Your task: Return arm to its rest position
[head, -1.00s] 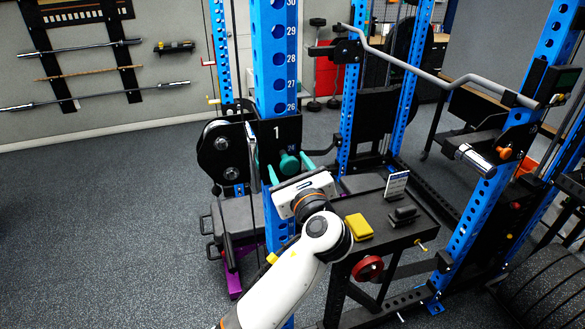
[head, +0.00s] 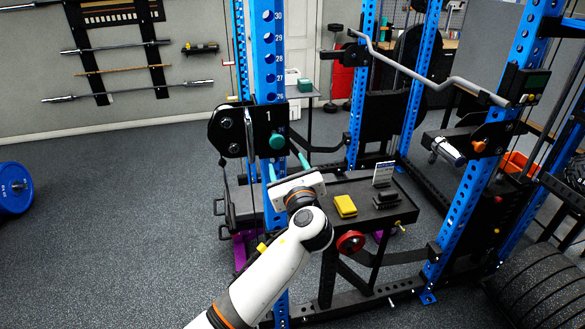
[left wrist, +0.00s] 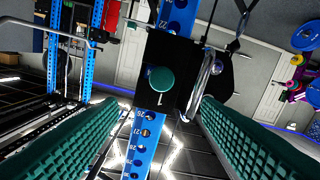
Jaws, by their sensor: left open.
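My left arm (head: 265,275) reaches up from the bottom of the head view, bent at a white and dark joint. My left gripper (head: 287,161) is open and empty, its two teal fingers spread apart. In the left wrist view both ribbed teal fingers frame the open gripper (left wrist: 158,106). A round teal knob (head: 277,141) on the black carriage of the blue rack upright is just beyond the fingertips. In the left wrist view the knob (left wrist: 160,81) lies between the finger lines, apart from both. My right gripper is not in view.
The blue rack upright (head: 263,55) stands close in front of my gripper. A black shelf (head: 345,182) holds a yellow block (head: 345,206) and a dark block (head: 386,197). A red round knob (head: 351,242) sits below it. Open floor (head: 110,230) lies to the left.

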